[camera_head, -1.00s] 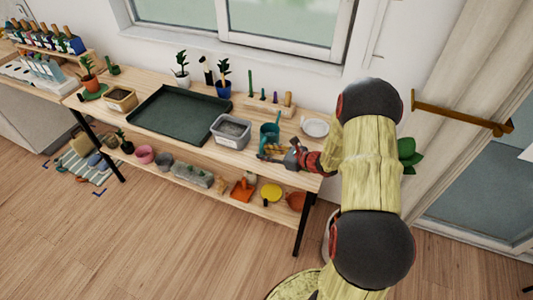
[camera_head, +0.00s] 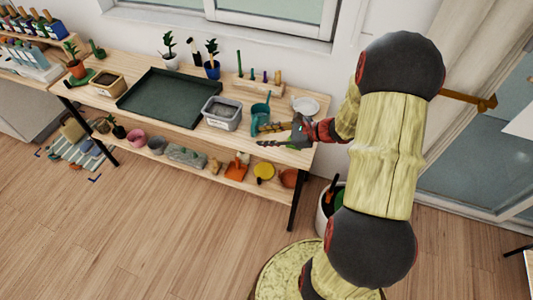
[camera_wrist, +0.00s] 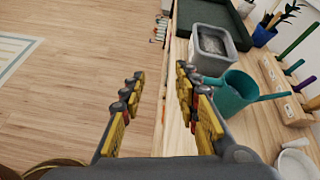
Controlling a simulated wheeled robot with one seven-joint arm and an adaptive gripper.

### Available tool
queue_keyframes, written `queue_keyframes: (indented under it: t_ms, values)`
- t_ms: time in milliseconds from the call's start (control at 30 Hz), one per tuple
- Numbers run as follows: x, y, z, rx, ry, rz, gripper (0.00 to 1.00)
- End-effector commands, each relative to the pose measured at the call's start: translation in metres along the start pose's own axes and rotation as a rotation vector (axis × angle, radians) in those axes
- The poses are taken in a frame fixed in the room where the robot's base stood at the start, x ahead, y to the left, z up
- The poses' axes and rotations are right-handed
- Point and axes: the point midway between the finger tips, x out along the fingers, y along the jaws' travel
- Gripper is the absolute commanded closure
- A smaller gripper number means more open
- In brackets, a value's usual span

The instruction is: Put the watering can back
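The teal watering can (camera_head: 260,113) stands on the wooden table near its right end, right of a grey bin. It also shows in the wrist view (camera_wrist: 234,90), just right of the right-hand finger, with its thin spout or handle pointing right. My gripper (camera_head: 262,136) is at the table's front edge, in front of the can. In the wrist view my gripper (camera_wrist: 158,82) is open, its yellow fingers apart with only floor and table edge visible between them. The can is not between the fingers.
The grey bin (camera_head: 222,112) and a dark green tray (camera_head: 170,98) lie to the left. A lower shelf (camera_head: 205,170) holds pots. A bin with a plant stands right of the table.

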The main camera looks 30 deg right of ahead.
Motion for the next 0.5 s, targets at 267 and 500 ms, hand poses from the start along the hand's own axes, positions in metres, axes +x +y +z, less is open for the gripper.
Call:
queue_keyframes:
  t_ms: [267,500]
  values:
    - [-0.019,0.129,0.133,-0.816,0.152,0.444,0.69]
    - [-0.084,0.201,0.175,-1.541,0.309,0.697,0.69]
